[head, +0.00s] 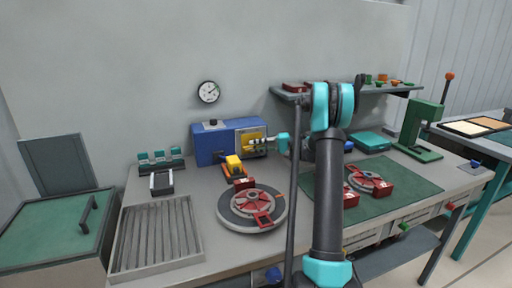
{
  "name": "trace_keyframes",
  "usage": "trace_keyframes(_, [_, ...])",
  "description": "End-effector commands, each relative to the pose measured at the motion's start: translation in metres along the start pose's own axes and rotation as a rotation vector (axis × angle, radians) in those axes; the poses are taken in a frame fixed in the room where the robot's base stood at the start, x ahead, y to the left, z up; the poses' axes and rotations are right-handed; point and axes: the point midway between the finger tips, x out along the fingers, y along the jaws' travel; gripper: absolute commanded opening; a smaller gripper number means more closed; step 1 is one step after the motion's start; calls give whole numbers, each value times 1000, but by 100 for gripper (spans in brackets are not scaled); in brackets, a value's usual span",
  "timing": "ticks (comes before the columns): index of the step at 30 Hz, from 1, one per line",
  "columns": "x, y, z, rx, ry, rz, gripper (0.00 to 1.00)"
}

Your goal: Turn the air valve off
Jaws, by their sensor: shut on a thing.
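A blue box (209,148) stands at the back of the workbench against the wall. Its right part has a pale panel with a yellow part (246,138) on it, which I take to be the air valve. My gripper (257,143) reaches in from the right and is shut at this yellow part. The fingers cover some of it, so its exact turn angle is hard to tell. A round gauge (208,92) hangs on the wall above the box.
A yellow and orange tool (235,166) stands just before the box. A round turntable (236,220) with a red part, a slatted tray (124,246) and a green mat (418,186) lie on the bench. A shelf (386,90) hangs behind my arm.

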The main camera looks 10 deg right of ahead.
Motion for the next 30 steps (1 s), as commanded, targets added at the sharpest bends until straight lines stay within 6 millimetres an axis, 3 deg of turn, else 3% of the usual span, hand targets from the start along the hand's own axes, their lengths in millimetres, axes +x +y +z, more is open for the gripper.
trace_keyframes(14, [0, 0, 0, 5, 1, -11, 0])
trace_keyframes(15, [0, 0, 0, 5, 1, -11, 24])
trace_keyframes(19, [0, 0, 0, 5, 1, -11, 40])
trace_keyframes(30, [-5, 0, 0, 5, 2, -10, 40])
